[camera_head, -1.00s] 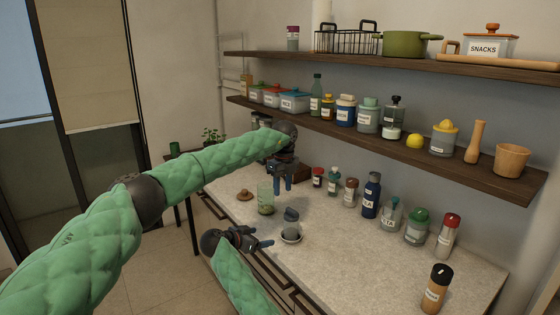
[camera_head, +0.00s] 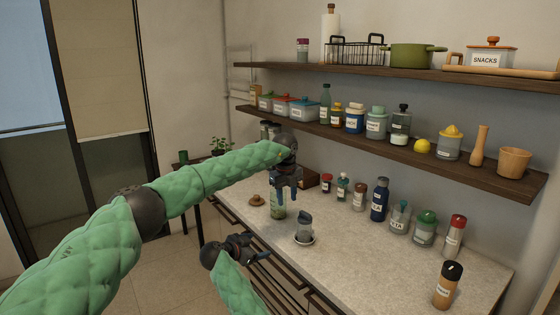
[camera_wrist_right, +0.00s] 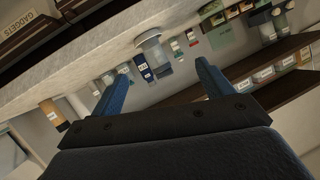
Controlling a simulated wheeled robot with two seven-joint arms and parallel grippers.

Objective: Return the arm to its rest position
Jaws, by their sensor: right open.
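My right gripper (camera_head: 264,250) is low at the counter's front edge, left of and nearer than a grey cup-like item (camera_head: 304,221) on a white dish (camera_head: 304,240). In the right wrist view its blue fingers (camera_wrist_right: 163,82) are wide apart with nothing between them. My left gripper (camera_head: 288,192) hangs fingers-down over the far part of the counter. A greenish glass (camera_head: 278,211) stands below or behind its fingers in the picture. I cannot tell whether they touch it or how wide they are.
The counter (camera_head: 365,262) holds several bottles and jars along the wall, a shaker (camera_head: 447,287) at front right and a brown lid (camera_head: 257,200). Two shelves (camera_head: 380,139) with jars overhang the back. Drawers line the front; floor lies to the left.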

